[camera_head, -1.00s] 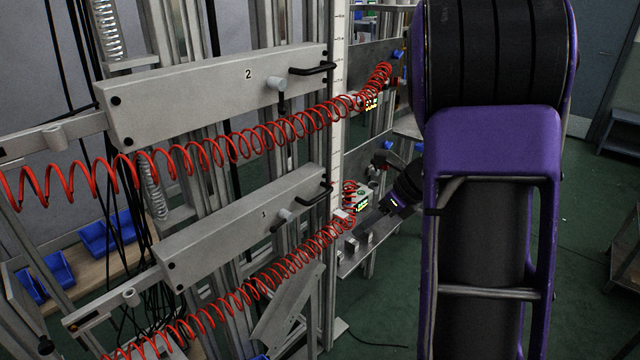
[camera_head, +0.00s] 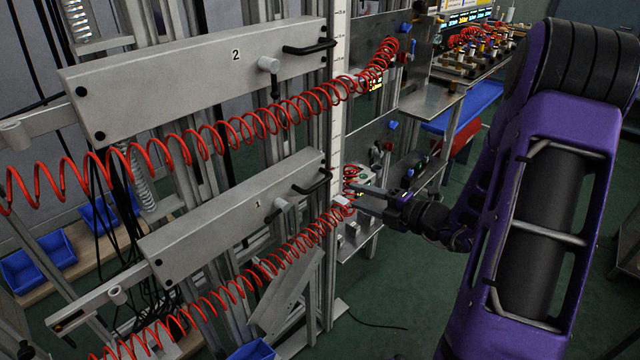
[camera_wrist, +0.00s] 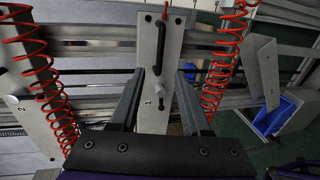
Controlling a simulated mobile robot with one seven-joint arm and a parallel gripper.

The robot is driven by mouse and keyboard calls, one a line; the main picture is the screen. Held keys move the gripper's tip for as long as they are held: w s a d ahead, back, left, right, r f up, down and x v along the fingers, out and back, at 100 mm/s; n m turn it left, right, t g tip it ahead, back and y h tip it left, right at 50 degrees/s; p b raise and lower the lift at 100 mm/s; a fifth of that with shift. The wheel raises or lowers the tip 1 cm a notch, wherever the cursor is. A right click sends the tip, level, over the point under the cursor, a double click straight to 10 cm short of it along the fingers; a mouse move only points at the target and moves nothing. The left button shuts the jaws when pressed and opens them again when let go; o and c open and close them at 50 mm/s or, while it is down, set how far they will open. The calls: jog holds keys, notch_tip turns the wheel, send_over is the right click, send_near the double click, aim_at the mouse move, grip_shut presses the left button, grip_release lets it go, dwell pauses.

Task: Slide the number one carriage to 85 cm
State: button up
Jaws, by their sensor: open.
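The number one carriage (camera_head: 230,222) is the lower long grey plate, marked 1, tilted in the head view. It has a black handle (camera_head: 313,183) near its right end and a grey knob (camera_head: 281,203). A white upright scale (camera_head: 338,110) stands beside its right end; its figures are too small to read. My gripper (camera_head: 356,198) is open and empty, to the right of the handle and apart from it. In the wrist view the carriage (camera_wrist: 156,115) runs upright between my spread fingers (camera_wrist: 158,82), with the handle (camera_wrist: 162,48) beyond the fingertips.
The number two carriage (camera_head: 200,78) is above, with its own handle. Red coiled hoses (camera_head: 235,132) hang in front of both carriages. Steel shelves (camera_head: 425,100) with small boxes stand right of the scale. Blue bins (camera_head: 40,262) lie lower left. Green floor is open at lower right.

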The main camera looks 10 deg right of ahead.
aim_at(322, 184)
jog(key=x, duration=1.3)
grip_shut()
dwell(1.0)
